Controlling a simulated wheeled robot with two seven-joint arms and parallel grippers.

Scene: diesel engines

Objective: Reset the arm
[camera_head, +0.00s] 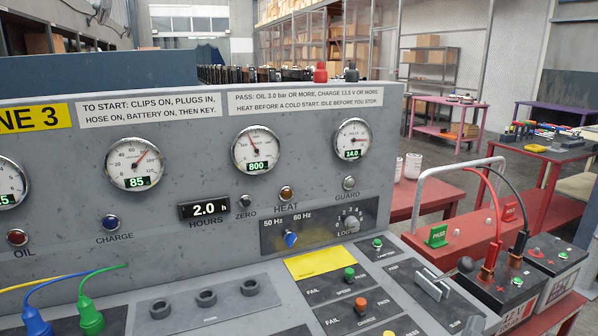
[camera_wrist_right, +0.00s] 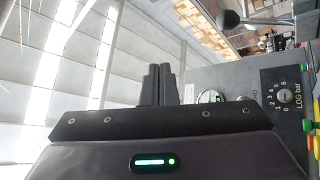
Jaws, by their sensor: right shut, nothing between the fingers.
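My right gripper (camera_wrist_right: 158,85) shows in the right wrist view, its two dark fingers together with nothing between them. It is tilted, with the ceiling behind it and part of the control panel (camera_wrist_right: 240,78) to its right. The gripper is apart from the panel as far as this view shows. I cannot make out either gripper in the head view. The grey engine control panel (camera_head: 200,230) fills the front of the head view, with gauges reading 85, 800 and 14.0.
A lever with a black ball knob (camera_head: 465,265) stands at the console's right; a black ball knob (camera_wrist_right: 228,20) also shows in the right wrist view.

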